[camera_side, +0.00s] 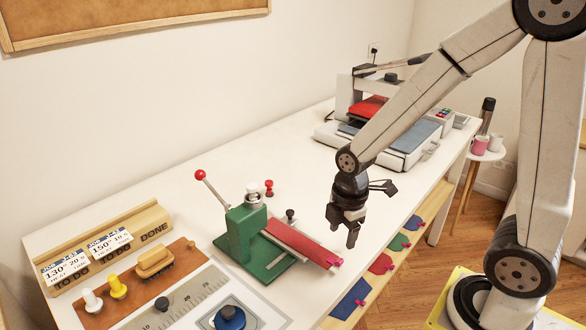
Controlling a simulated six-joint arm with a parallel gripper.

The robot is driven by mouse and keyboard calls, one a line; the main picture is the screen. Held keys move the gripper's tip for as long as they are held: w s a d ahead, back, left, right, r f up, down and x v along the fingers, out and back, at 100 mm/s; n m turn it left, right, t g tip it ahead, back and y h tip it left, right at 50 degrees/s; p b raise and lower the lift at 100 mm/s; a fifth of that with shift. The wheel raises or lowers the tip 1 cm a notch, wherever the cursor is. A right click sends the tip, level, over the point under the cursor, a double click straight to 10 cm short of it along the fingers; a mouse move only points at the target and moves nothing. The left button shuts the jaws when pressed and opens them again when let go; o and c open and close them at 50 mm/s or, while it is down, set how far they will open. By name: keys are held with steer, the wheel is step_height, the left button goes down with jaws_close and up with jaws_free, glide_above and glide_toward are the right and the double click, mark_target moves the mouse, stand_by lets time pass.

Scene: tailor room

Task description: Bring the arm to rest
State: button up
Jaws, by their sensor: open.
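My gripper (343,230) hangs from my bent arm, pointing down above the front part of the white table (150,190). Its two dark fingers are apart and nothing shows between them. It is just right of the green press (242,240) with its red strip (303,243), and appears clear of both. My forearm passes in front of the heat press (375,122) at the back.
A card holder (150,222) with two job cards and a brown tool board (118,290) stand at the left. A stool (484,155) with mugs stands at the right. The table's middle is mostly clear.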

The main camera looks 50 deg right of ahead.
steer(key=m, duration=0.4)
steer(key=m+t, duration=0.1)
steer(key=m, duration=0.1)
steer(key=shift+s+a+r+m, duration=0.2)
steer(key=shift+s+a+m, duration=0.1)
steer(key=shift+m, duration=0.1)
steer(key=m, duration=0.5)
steer(key=m+t, duration=0.1)
steer(key=m, duration=0.1)
steer(key=shift+s+a+r, duration=0.15)
steer(key=shift+s+r, duration=0.05)
steer(key=shift+s, duration=0.1)
